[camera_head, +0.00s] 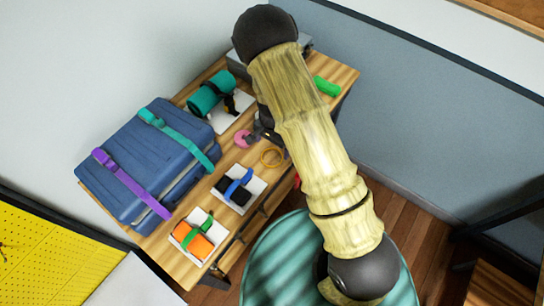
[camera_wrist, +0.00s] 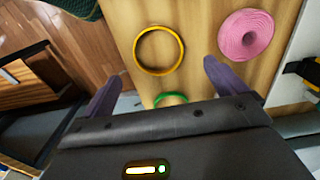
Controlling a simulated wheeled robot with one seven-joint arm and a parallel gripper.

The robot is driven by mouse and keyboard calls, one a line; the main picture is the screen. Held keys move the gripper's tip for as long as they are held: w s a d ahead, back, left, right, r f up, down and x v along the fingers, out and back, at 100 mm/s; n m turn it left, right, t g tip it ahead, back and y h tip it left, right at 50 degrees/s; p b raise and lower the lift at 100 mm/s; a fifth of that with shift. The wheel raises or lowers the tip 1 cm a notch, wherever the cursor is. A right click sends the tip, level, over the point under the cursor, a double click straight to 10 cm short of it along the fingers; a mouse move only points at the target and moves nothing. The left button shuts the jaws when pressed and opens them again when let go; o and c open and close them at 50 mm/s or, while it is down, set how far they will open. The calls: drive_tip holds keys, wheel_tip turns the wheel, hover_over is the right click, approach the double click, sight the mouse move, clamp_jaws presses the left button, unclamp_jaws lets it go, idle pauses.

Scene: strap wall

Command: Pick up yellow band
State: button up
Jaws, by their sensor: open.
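The yellow band (camera_wrist: 157,72) is a thin ring lying flat on the wooden table in the wrist view. It also shows in the head view (camera_head: 262,158), just left of my arm. My gripper (camera_wrist: 162,74) is open and empty, its two dark purplish fingers spread wide. In the wrist view the band lies ahead of the fingers, between their lines. I cannot tell the height of the fingers above the table. In the head view my arm hides most of the gripper; a dark part of it (camera_head: 266,127) shows above the band.
A pink roll (camera_wrist: 246,36) lies right of the band. A green band (camera_wrist: 170,97) is partly hidden by my gripper. Blue suitcase (camera_head: 150,165), teal roll (camera_head: 205,95), strapped orange roll (camera_head: 194,243) and black bundle (camera_head: 226,190) also occupy the table. Bare wood surrounds the yellow band.

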sight(272, 158)
drive_tip(key=shift+s+f+p, duration=0.15)
drive_tip(key=shift+f+p, duration=0.3)
drive_tip(key=shift+f, duration=0.05)
drive_tip(key=shift+s+f+p, duration=0.1)
drive_tip(key=shift+f+p, duration=0.6)
drive_tip(key=shift+f, duration=1.4)
drive_tip(key=shift+a, duration=0.1)
drive_tip(key=c, duration=1.1)
